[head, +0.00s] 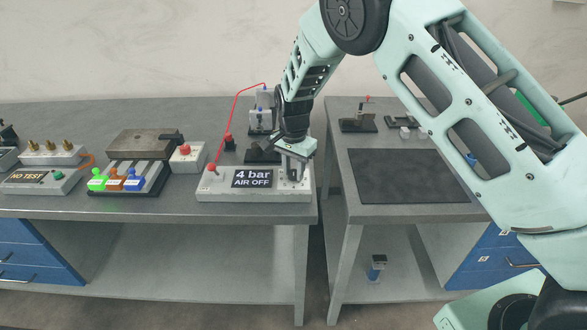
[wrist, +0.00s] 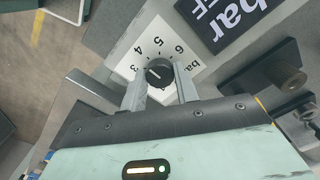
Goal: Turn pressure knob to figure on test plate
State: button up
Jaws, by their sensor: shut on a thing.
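The black pressure knob (wrist: 159,73) sits on a white dial plate (wrist: 128,42) with the figures 3, 4, 5, 6 and "bar" around it. A short light pointer mark shows on the knob; I cannot tell exactly which figure it points at. My gripper (wrist: 160,84) is shut on the knob, one finger on each side. In the head view my gripper (head: 296,160) reaches down at the right end of a grey box (head: 220,188) and hides the knob. A black test plate (head: 254,178) on the box reads "4 bar AIR OFF".
A second bench with a dark mat (head: 405,175) stands right, across a gap.

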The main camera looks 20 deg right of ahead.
aim_at(293, 172)
jog(key=shift+r, duration=0.1)
jog(key=o, duration=1)
jog(key=shift+c, duration=0.2)
notch_tip(293, 172, up, 17)
jog(key=b, duration=0.2)
jog(key=shift+r+b, duration=0.2)
jog(key=shift+b, duration=0.15)
jog(key=s+a+n+y, duration=0.1)
jog(key=s+a+n, duration=0.3)
jog(key=s, duration=0.8)
jog(key=s+a+n+y, duration=0.1)
jog(key=s+a+n, duration=0.1)
jog(key=s+n, duration=0.65)
jog(key=s+d+f+n, duration=0.1)
jog(key=s+n, duration=0.1)
jog(key=s, duration=0.7)
jog(key=s+d+f+n+h, duration=0.1)
jog(key=s+d+n, duration=0.1)
jog(key=s, duration=0.6)
jog(key=shift+s+d+f+n, duration=0.2)
jog(key=shift+s+f+n, duration=0.2)
jog(key=shift+n, duration=0.15)
